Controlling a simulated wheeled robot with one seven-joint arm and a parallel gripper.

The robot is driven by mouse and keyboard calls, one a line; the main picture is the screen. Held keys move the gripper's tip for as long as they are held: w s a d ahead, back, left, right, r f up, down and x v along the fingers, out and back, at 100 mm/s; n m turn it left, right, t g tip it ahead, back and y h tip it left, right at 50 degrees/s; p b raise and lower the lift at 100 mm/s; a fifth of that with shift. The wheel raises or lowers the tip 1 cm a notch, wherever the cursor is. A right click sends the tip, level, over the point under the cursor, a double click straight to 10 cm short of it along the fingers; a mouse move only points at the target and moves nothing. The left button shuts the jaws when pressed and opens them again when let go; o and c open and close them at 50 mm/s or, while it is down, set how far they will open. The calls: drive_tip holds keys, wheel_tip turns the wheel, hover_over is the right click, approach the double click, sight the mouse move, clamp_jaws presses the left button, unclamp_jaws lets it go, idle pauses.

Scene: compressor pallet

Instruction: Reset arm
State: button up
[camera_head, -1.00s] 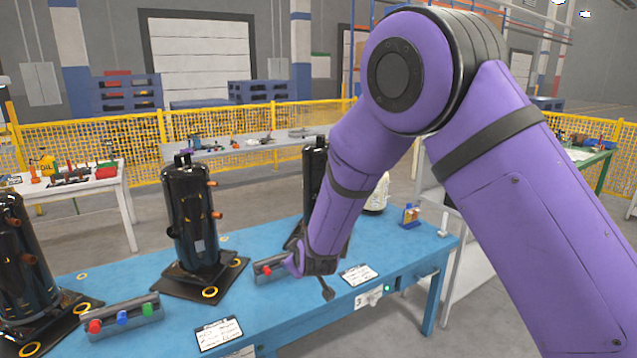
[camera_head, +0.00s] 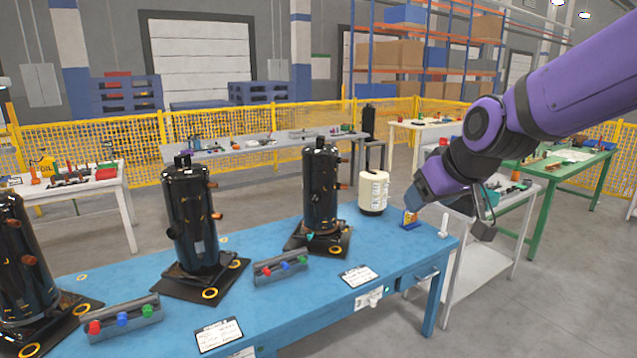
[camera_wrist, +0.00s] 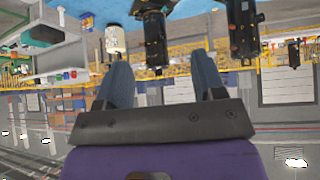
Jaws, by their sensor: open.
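My purple arm reaches in from the right in the head view. My gripper (camera_head: 418,193) is at the right end of the blue table (camera_head: 330,268), near a small blue and yellow bottle (camera_head: 409,219). In the wrist view my gripper (camera_wrist: 162,72) shows two blue-grey fingers spread apart with nothing between them. The wrist view is upside down. Black compressors stand upright on the table: one at left (camera_head: 22,262), one in the middle (camera_head: 190,220) and one at right (camera_head: 320,190). The right one is left of my gripper and apart from it.
Racks with coloured plugs lie near the front edge, one at left (camera_head: 123,317) and one at centre (camera_head: 281,268). A grey cart (camera_head: 490,260) and a green table (camera_head: 565,180) are at right. Yellow fencing (camera_head: 260,115) runs behind.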

drive_tip(key=s+d+r+m+g+h, duration=0.1)
drive_tip(key=s+d, duration=0.4)
drive_tip(key=s, duration=0.6)
drive_tip(key=s+d+r+m+g+h, duration=0.1)
drive_tip(key=s+d+m, duration=0.2)
drive_tip(key=s+d, duration=0.3)
drive_tip(key=s, duration=0.5)
drive_tip(key=shift+r+h, duration=0.15)
drive_tip(key=shift+h, duration=0.15)
idle(0.6)
